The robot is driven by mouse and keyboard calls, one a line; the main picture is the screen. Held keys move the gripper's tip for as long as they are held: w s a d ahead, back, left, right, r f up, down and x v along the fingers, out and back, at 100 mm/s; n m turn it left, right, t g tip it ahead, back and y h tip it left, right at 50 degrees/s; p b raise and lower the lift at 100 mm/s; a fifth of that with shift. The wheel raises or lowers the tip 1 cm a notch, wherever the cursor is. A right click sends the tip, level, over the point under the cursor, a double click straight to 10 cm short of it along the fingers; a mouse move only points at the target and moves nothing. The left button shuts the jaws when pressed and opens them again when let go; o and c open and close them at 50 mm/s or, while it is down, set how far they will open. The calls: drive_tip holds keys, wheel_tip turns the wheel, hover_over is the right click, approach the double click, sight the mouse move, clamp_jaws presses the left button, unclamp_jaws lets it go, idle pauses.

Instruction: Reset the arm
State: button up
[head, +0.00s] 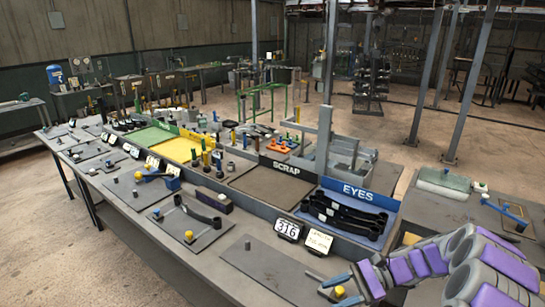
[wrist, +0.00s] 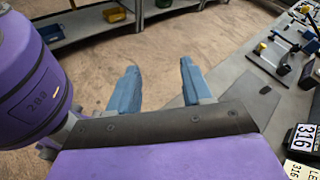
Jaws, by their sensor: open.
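My gripper (wrist: 158,85) shows in the wrist view with two blue fingers spread apart. Nothing is between them; bare floor shows in the gap. In the head view my purple and grey arm comes in at the lower right, and my gripper (head: 345,284) is over the front right part of the long bench (head: 225,255), close to a yellow knob. Whether it touches the bench cannot be told.
Posts (head: 470,85) stand behind. Floor at left is clear.

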drive_tip(key=s+a+r+n+g+h, duration=0.1)
drive_tip(key=s+a+r+n+h, duration=0.3)
drive_tip(key=s, duration=0.4)
drive_tip(key=s+a+r+n+g+h, duration=0.1)
drive_tip(key=s+a+r+n+h, duration=0.25)
drive_tip(key=s, duration=0.45)
drive_tip(key=s+d+n+t+h, duration=0.1)
drive_tip(key=s+d+n+h, duration=0.1)
drive_tip(key=s, duration=0.5)
drive_tip(key=s+d+n+t+h, duration=0.1)
drive_tip(key=s+d+n+h, duration=0.1)
drive_tip(key=s+h, duration=0.3)
drive_tip(key=shift+s+d+f+n+t, duration=0.35)
drive_tip(key=shift+s+d, duration=0.25)
drive_tip(key=shift+s, duration=0.45)
